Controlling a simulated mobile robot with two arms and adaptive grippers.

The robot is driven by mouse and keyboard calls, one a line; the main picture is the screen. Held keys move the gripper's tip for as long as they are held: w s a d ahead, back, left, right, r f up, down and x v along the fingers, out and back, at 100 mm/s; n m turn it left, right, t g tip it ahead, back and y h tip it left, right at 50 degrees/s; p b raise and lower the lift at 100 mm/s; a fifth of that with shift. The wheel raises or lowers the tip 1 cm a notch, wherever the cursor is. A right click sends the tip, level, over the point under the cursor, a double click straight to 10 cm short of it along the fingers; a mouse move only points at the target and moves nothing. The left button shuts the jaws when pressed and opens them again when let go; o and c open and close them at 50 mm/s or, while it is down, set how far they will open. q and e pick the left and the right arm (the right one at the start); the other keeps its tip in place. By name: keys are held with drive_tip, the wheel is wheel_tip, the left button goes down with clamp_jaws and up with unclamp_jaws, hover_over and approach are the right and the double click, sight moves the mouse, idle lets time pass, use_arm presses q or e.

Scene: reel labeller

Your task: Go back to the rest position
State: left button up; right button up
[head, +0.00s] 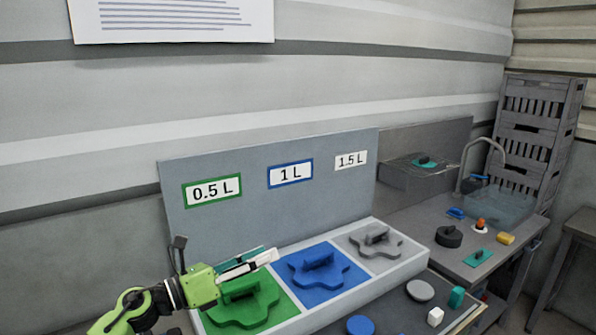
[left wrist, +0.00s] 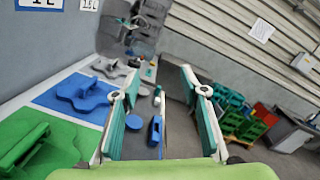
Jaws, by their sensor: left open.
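My left gripper (head: 250,263) reaches in from the lower left of the head view, on a green arm, over the green section (head: 288,308) of the tray. In the left wrist view my left gripper (left wrist: 163,115) has its two teal-padded fingers wide apart. Nothing is held between them; the table and a blue item (left wrist: 155,130) show beyond the gap. A green four-lobed piece with a handle (head: 245,303) lies in the green section, partly hidden by the gripper. My right gripper is in neither view.
The tray also holds a blue piece (head: 320,275) and a grey piece (head: 376,239), below a labelled grey panel (head: 260,215). Loose discs and blocks lie in front. A sink counter (head: 490,262) and stacked crates (head: 535,125) stand at the right.

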use_arm(q)
drive_tip(key=s+a+f+n+t+y, duration=0.1)
drive_tip(key=s+a+f+n+y, duration=0.4)
drive_tip(key=n, duration=0.6)
drive_tip(key=s+a+f+n+t+y, duration=0.15)
drive_tip(key=a+f+n+y, duration=0.35)
drive_tip(key=n, duration=0.5)
drive_tip(key=s+a+f+n+t+y, duration=0.1)
drive_tip(key=s+a+f+n+y, duration=0.2)
drive_tip(key=s+f+n+y, duration=0.55)
drive_tip(key=s+f+n+g+h, duration=0.2)
drive_tip(key=s+f+n+g, duration=0.35)
drive_tip(key=s, duration=0.65)
drive_tip(key=s+f+n+g+h, duration=0.1)
drive_tip(key=s+f+n+g, duration=0.45)
drive_tip(key=s, duration=0.65)
wheel_tip(320, 180, down, 36)
drive_tip(key=s+f+m+b, duration=0.1)
drive_tip(key=b, duration=1)
drive_tip(key=s+f+b, duration=0.3)
drive_tip(key=s+f, duration=0.3)
drive_tip(key=f, duration=0.3)
drive_tip(key=s+a+f+g+b, duration=0.1)
drive_tip(key=s+f+b, duration=0.3)
drive_tip(key=f, duration=0.5)
drive_tip(key=s+a+f+g+b, duration=0.1)
drive_tip(key=s+f+b, duration=0.3)
drive_tip(key=s+f, duration=0.4)
wheel_tip(320, 180, down, 2)
drive_tip(key=shift+f, duration=0.1)
